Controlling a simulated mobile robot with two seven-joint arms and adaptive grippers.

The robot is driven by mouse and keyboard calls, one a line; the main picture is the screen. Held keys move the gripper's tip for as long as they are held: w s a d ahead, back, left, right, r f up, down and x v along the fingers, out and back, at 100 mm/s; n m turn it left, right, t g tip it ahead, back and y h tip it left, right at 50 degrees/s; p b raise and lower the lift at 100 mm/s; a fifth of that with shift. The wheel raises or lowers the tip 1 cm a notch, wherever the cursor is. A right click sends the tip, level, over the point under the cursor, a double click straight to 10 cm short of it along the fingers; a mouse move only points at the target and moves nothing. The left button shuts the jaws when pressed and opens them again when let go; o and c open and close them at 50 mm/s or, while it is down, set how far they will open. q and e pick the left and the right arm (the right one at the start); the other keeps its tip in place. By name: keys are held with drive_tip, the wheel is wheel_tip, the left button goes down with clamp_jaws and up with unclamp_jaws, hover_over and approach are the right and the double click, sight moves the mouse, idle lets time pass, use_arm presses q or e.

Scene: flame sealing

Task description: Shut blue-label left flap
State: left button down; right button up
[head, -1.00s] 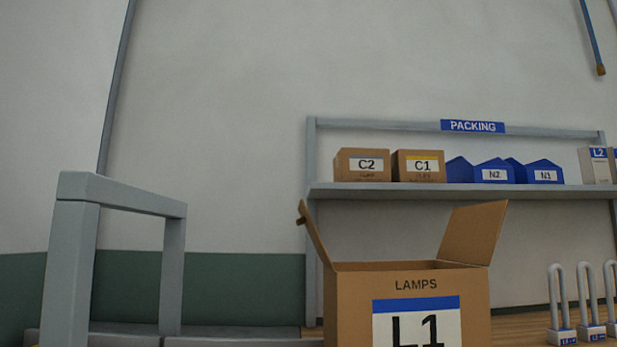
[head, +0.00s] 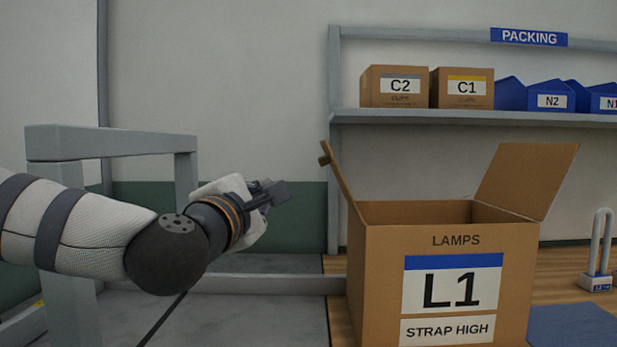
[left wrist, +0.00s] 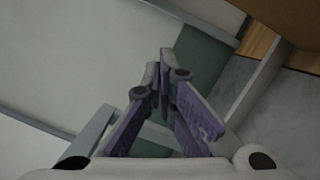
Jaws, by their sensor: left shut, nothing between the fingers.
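The cardboard box (head: 380,290) marked LAMPS and L1 has a blue-striped label (head: 453,283) on its front. Its left flap (head: 341,178) stands up, leaning a little outward to the left. Its right flap (head: 525,180) also stands up, tilted outward to the right. My left gripper (head: 278,193) is to the left of the box, apart from the left flap and near its height. Its fingers (left wrist: 166,72) are shut and empty in the left wrist view. A brown cardboard surface (left wrist: 292,18) shows at that view's top right. My right gripper is not in view.
A grey frame (head: 110,142) stands at the left behind my left arm. A shelf (head: 430,117) behind the box carries cartons (head: 395,87) and blue bins (head: 550,97). A white looped piece (head: 598,255) and a blue mat (head: 575,328) are right of the box.

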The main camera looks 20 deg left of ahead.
use_arm(q)
drive_tip(key=w+d+r, duration=0.3)
drive_tip(key=w, duration=0.7)
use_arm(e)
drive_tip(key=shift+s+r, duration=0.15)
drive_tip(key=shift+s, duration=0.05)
use_arm(q)
drive_tip(key=shift+w, duration=0.1)
